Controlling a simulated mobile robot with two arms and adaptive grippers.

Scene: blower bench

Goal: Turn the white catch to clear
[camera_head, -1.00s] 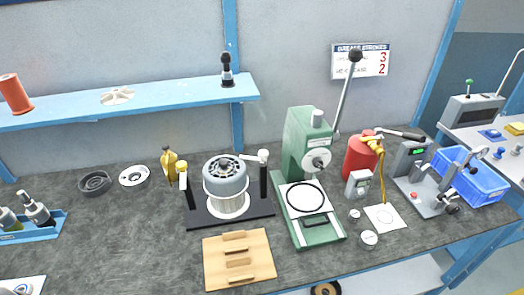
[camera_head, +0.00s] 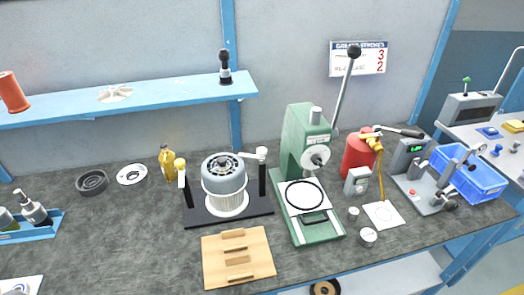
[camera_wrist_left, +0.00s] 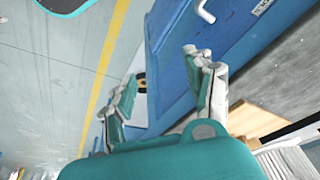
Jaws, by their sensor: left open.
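The white catch (camera_head: 257,154) sits on top of the black right-hand post of a black stand, and its arm points left over the rim of the grey motor housing (camera_head: 224,172). The left post carries a yellow-topped catch (camera_head: 181,165) with a white part hanging below it. The housing stands upright between the posts. My left gripper (camera_wrist_left: 163,82) shows only in the left wrist view; its two fingers are spread apart with nothing between them. It is by the bench's blue front edge, away from the catch. My right gripper is not in view.
A wooden block board (camera_head: 238,258) lies in front of the stand (camera_head: 205,216). A green arbor press (camera_head: 300,150) stands close on the right with its lever raised. The grey benchtop at front left is largely clear.

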